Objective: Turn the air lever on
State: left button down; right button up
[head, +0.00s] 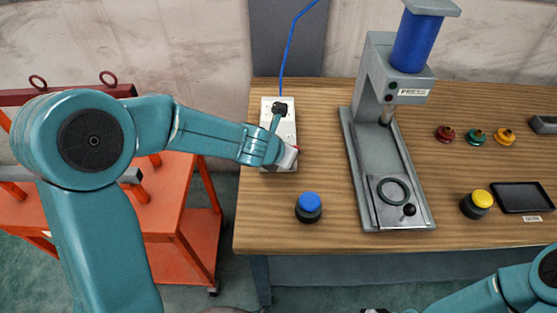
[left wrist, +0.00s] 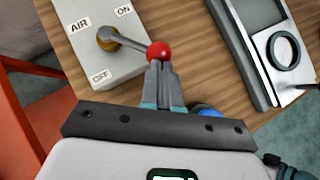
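The air lever box (head: 271,103) is a pale panel at the table's back left, partly hidden by my left arm. In the left wrist view the box (left wrist: 85,55) shows the labels AIR, ON and OFF. Its grey lever (left wrist: 130,44) turns on a brass pivot and ends in a red knob (left wrist: 158,52). The lever points between ON and OFF. My left gripper (left wrist: 160,68) has its narrow fingers together, with the tips right at the knob; whether they pinch it I cannot tell. My right arm (head: 495,292) shows at the lower right, its fingers not clearly visible.
A press (head: 358,150) stands mid-table. A blue button (head: 309,207) is in front of the box, a yellow button (head: 477,203) and a black tray (head: 522,197) at the right. Several coloured parts (head: 477,136) lie behind. An orange cart (head: 175,205) stands at the left.

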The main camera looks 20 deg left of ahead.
pick_arm(q)
jog(key=w+d+n+y, duration=0.3)
jog(key=w+n+y, duration=0.2)
jog(key=n, duration=0.3)
jog(key=shift+w+g+y, duration=0.3)
jog(key=shift+w+g, duration=0.1)
jog(key=shift+w, duration=0.45)
